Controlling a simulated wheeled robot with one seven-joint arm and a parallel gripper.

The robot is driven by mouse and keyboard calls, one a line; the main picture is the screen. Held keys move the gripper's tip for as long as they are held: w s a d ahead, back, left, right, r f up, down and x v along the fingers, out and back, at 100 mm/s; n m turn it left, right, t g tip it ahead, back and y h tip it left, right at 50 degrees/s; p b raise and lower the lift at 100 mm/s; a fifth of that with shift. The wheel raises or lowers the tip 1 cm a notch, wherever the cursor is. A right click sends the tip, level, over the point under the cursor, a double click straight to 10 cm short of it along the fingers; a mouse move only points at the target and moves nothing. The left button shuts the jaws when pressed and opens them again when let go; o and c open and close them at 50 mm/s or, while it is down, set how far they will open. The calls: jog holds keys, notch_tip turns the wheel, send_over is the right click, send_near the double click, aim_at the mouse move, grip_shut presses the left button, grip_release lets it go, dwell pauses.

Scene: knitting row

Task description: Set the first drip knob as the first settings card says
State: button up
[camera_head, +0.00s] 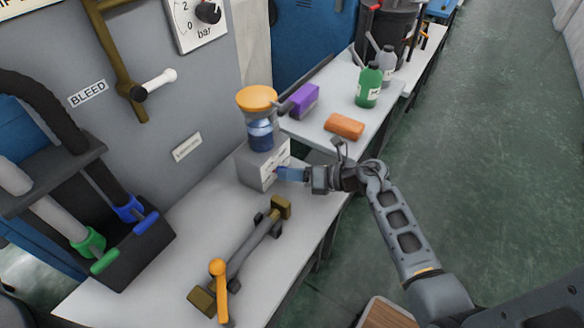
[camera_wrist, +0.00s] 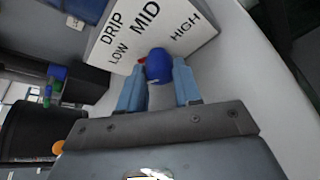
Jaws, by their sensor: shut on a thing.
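The blue drip knob (camera_wrist: 158,68) is on a white plate (camera_wrist: 118,22) marked DRIP, LOW, MID and HIGH. A small red mark at its left edge faces roughly the LOW side. My gripper (camera_wrist: 161,66) has a finger on each side of the knob and is shut on it. In the head view my gripper (camera_head: 285,174) is at the front of the grey drip box (camera_head: 251,170), hiding the knob. A jar of blue liquid with an orange cap (camera_head: 257,98) stands on the box. I cannot make out a settings card.
A dark valve fitting with an orange lever (camera_head: 219,285) lies on the near bench (camera_head: 165,270). A purple block (camera_head: 304,100), an orange block (camera_head: 344,126) and a green bottle (camera_head: 369,86) stand on the farther bench. The floor at right is clear.

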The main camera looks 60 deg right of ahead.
jog(key=shift+d+m+y+p, duration=0.1)
jog(key=shift+m+y+p, duration=0.35)
jog(key=shift+m, duration=0.45)
jog(key=o, duration=1)
jog(key=shift+o, duration=0.2)
jog(key=shift+b+v, duration=0.3)
jog(key=shift+v, duration=3.6)
jog(key=shift+f, duration=0.2)
